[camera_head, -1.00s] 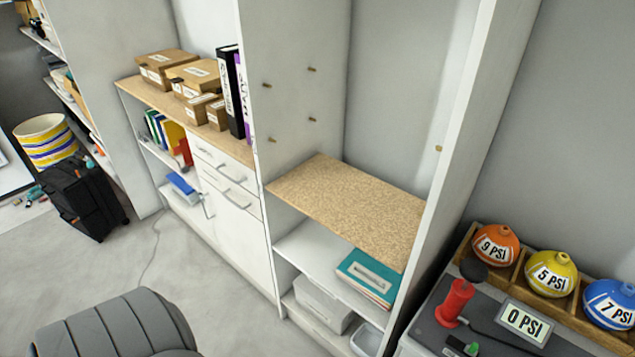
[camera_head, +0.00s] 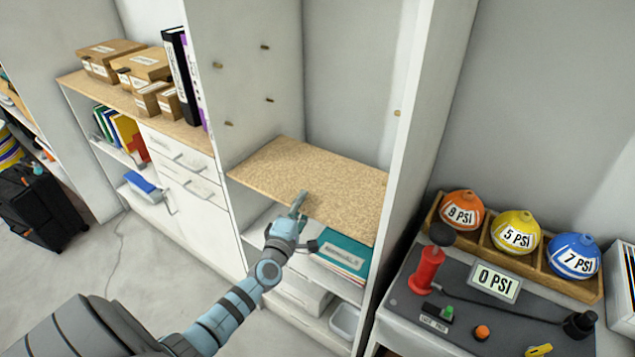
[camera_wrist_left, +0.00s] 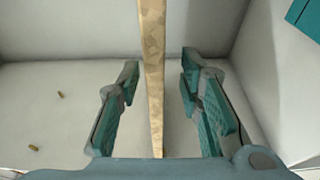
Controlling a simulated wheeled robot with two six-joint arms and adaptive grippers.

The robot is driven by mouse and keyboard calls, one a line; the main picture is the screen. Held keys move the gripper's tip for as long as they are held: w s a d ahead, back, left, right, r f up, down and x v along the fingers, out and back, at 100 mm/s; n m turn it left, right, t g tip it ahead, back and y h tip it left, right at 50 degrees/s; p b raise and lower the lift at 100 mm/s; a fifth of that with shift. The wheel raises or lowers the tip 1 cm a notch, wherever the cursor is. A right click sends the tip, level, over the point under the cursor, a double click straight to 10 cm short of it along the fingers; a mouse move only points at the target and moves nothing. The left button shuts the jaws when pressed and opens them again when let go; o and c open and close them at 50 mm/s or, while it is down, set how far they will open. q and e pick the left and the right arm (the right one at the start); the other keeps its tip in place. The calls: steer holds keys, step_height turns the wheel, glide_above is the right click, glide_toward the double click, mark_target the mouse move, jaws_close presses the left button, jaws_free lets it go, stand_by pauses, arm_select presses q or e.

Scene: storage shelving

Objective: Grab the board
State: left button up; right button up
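The board (camera_head: 300,180) is a flat, tan, speckled shelf panel lying level in the open white cabinet. In the left wrist view the board (camera_wrist_left: 153,70) shows edge-on as a narrow strip between the two fingers. My left gripper (camera_head: 299,203) is at the board's front edge in the head view. In the wrist view the left gripper (camera_wrist_left: 158,105) is open, with one finger on each side of the board and a visible gap on both sides. My right gripper is not in view.
Cabinet side walls (camera_head: 425,130) stand on both sides of the board, with pegs (camera_head: 265,47) above it. A teal folder (camera_head: 342,255) lies on the shelf below.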

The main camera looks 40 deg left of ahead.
mark_target(317, 179)
arm_select(q)
steer(key=x, duration=0.1)
steer(key=b+x, duration=0.1)
steer(key=x, duration=0.2)
steer(key=shift+w+a+b, duration=0.1)
steer(key=shift+a+b, duration=0.2)
steer(key=shift+w, duration=0.15)
steer(key=shift+r, duration=0.15)
jaws_close()
steer(key=shift+r, duration=0.1)
